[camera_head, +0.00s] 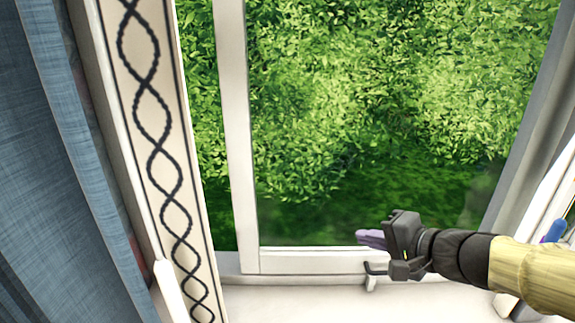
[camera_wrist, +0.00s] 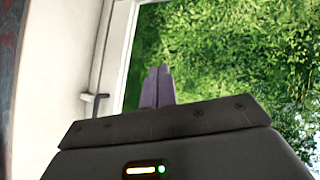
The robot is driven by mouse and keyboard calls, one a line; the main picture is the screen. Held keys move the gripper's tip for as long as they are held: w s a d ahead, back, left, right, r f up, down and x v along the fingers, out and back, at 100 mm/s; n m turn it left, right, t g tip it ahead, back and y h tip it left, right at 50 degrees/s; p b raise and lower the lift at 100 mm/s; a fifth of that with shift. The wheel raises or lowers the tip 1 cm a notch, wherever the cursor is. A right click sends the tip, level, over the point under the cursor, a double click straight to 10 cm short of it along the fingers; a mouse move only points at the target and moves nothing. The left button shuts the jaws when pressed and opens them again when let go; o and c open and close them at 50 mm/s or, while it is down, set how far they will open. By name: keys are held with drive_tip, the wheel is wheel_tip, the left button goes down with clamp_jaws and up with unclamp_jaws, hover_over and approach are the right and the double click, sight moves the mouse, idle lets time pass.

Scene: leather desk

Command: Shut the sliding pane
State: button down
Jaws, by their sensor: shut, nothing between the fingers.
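The sliding pane has a white frame (camera_head: 238,130), with its upright bar left of centre and its bottom rail low in the head view. A strip of greenery shows between that bar and the patterned strip at left. My gripper (camera_head: 362,238) reaches in from the right, just above the bottom rail. Its purple fingers are together, empty, and point left in front of the glass. In the wrist view the closed fingers (camera_wrist: 157,76) point up the picture, with greenery behind and the white frame (camera_wrist: 118,50) to their left. I cannot tell whether they touch the pane.
A blue curtain (camera_head: 60,160) and a patterned strip (camera_head: 160,150) hang at left. A grey curtain (camera_head: 525,150) is at right.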

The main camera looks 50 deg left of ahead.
drive_tip(key=s+a+r+g+y, duration=0.1)
drive_tip(key=s+a+r+y, duration=0.3)
drive_tip(key=a+r, duration=0.5)
drive_tip(key=shift+a+r+g+y, duration=0.4)
drive_tip(key=shift+r, duration=0.15)
drive_tip(key=shift+s+a, duration=0.1)
drive_tip(key=shift+s, duration=0.05)
drive_tip(key=p, duration=0.4)
approach(252, 156)
drive_tip(key=w+a, duration=0.1)
drive_tip(key=a, duration=0.1)
drive_tip(key=w+a, duration=0.1)
drive_tip(key=shift+w+a+r, duration=0.1)
drive_tip(key=shift+w+a, duration=0.25)
drive_tip(key=shift+w, duration=0.05)
drive_tip(key=s+a, duration=0.1)
drive_tip(key=s+a+p, duration=0.1)
drive_tip(key=shift+s+a, duration=0.15)
drive_tip(key=shift+s, duration=0.2)
drive_tip(key=shift+s+a, duration=0.2)
drive_tip(key=shift+d, duration=0.15)
drive_tip(key=shift+f, duration=0.3)
